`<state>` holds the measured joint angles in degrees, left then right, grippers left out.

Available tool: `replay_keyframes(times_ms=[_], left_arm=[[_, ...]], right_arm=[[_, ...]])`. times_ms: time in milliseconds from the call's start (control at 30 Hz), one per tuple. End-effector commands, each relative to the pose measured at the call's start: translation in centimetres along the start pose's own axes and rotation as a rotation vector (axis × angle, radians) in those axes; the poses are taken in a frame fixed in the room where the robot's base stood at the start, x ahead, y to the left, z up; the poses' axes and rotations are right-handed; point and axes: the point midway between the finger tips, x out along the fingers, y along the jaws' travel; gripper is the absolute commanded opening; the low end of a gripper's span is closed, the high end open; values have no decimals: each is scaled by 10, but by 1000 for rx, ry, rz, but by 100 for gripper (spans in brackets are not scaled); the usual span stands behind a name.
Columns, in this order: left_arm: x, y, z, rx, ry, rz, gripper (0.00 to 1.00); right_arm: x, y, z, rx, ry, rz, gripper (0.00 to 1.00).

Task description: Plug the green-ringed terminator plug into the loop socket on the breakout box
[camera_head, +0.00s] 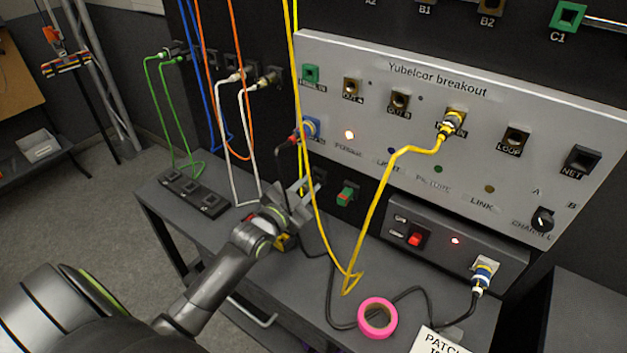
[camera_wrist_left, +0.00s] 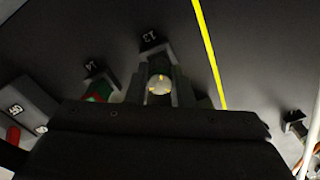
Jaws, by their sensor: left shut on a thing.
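The breakout box (camera_head: 330,75) is a tilted pale panel in the head view. Its loop socket (camera_head: 515,139), above the label LOOP, looks empty. My left gripper (camera_head: 305,190) is below the box's left end, in front of the dark rack face. In the left wrist view its fingers (camera_wrist_left: 160,90) are shut around a small round pale-and-yellow plug end (camera_wrist_left: 158,85), at the socket marked 13. A green and red piece (camera_head: 346,194) sits just to the right in the head view. My right gripper is not in view.
A yellow cable (camera_head: 377,215) hangs from a box socket to the shelf, right of my gripper. Another yellow cable (camera_head: 297,100) runs down close by it. A pink tape roll (camera_head: 377,318) and a small powered unit (camera_head: 455,245) are on the shelf.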

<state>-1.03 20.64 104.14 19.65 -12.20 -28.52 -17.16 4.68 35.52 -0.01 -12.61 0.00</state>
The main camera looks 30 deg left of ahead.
Motion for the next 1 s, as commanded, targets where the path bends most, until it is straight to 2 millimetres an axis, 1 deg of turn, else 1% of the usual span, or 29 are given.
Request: replay_keyframes(times_ms=[600, 733, 1000], left_arm=[[-31, 0, 0, 1, 0, 0, 0], [-35, 0, -1, 1, 1, 0, 0], [-35, 0, 0, 1, 1, 0, 0]], right_arm=[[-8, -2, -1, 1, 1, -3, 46], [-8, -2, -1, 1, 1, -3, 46], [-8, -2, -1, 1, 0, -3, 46]])
